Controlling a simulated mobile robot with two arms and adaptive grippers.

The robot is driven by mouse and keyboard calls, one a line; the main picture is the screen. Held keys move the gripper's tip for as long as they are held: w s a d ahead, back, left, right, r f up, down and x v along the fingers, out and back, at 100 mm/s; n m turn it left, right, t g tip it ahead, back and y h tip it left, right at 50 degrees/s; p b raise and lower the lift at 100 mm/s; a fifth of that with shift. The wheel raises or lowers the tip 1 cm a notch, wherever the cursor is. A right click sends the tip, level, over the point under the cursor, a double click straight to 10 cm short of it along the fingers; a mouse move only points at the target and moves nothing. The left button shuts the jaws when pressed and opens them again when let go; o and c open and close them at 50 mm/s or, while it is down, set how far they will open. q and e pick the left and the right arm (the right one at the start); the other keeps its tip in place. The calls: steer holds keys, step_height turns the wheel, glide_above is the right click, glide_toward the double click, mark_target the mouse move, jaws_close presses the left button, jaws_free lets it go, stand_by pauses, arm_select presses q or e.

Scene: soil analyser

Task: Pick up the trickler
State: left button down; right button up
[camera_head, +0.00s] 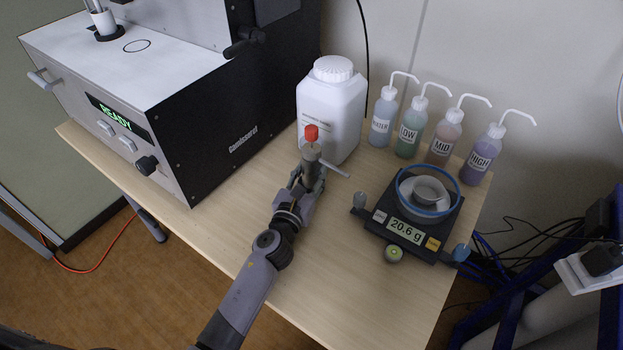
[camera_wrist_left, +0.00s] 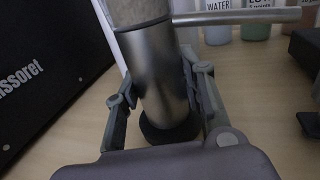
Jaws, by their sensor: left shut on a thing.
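The trickler (camera_head: 311,152) is a grey metal cylinder with a red knob on top and a thin side tube pointing right. It stands upright in front of the white jug. My left gripper (camera_head: 307,183) is around its body, shut on it. In the left wrist view the trickler (camera_wrist_left: 157,75) stands between the two fingers of my left gripper (camera_wrist_left: 160,100), with its dark base low between them and its side tube running right. I cannot tell whether the base touches the table. My right gripper is not in view.
A white jug (camera_head: 332,105) stands close behind the trickler. A scale (camera_head: 405,232) reading 20.6 g, with a bowl on it, is to the right. Several wash bottles (camera_head: 409,128) line the back. The Gamissoret machine (camera_head: 215,130) stands left. Bare table (camera_head: 330,270) lies in front.

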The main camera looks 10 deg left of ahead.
arm_select(q)
steer(key=shift+r, duration=0.25)
steer(key=shift+w, duration=0.1)
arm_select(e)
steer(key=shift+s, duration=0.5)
